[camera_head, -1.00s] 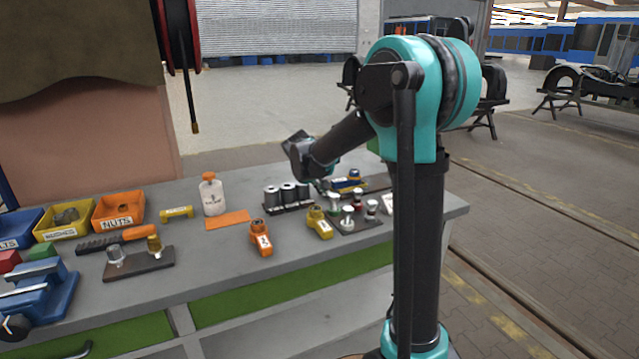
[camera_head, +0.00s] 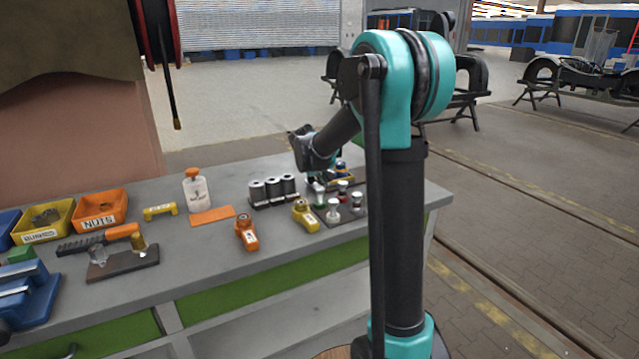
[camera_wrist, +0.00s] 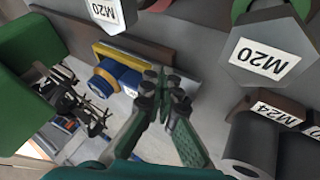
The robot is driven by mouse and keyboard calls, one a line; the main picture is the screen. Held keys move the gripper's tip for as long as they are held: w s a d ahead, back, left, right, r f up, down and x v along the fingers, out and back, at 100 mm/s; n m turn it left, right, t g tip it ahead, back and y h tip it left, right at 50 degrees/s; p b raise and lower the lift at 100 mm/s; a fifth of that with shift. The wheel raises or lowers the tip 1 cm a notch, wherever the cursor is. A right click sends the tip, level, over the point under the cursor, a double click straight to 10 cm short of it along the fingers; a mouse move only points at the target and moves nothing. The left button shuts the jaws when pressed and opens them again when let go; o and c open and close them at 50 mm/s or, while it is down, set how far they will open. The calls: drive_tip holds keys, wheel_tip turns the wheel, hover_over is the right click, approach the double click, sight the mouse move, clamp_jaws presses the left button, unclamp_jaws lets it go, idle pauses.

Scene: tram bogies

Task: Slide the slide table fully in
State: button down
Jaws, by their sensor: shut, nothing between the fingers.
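What looks like the slide table is a small unit with a grey plate, a yellow strip (camera_wrist: 112,54) and a blue knob with a yellow band (camera_wrist: 122,78) in the wrist view. In the head view its blue part (camera_head: 341,166) shows at the back right of the bench, partly hidden by my wrist. My gripper (camera_wrist: 162,84) has its fingertips together with nothing between them. The tips are just right of the blue knob, over the grey plate; I cannot tell whether they touch it. In the head view the fingers are mostly hidden.
Labelled M20 parts (camera_wrist: 264,55) and dark grey cylinders (camera_wrist: 252,142) lie close to the gripper. In the head view, several cylinders (camera_head: 273,188) and small knobbed parts (camera_head: 333,212) crowd around. A white bottle (camera_head: 197,190) stands left. The bench's right end (camera_head: 432,196) is clear.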

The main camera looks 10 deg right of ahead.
drive_tip(key=w+d, duration=0.1)
drive_tip(key=d, duration=0.3)
drive_tip(key=w+d, duration=0.1)
drive_tip(key=d, duration=0.3)
drive_tip(key=w+d, duration=0.1)
drive_tip(key=d, duration=0.2)
drive_tip(key=shift+w+d, duration=0.4)
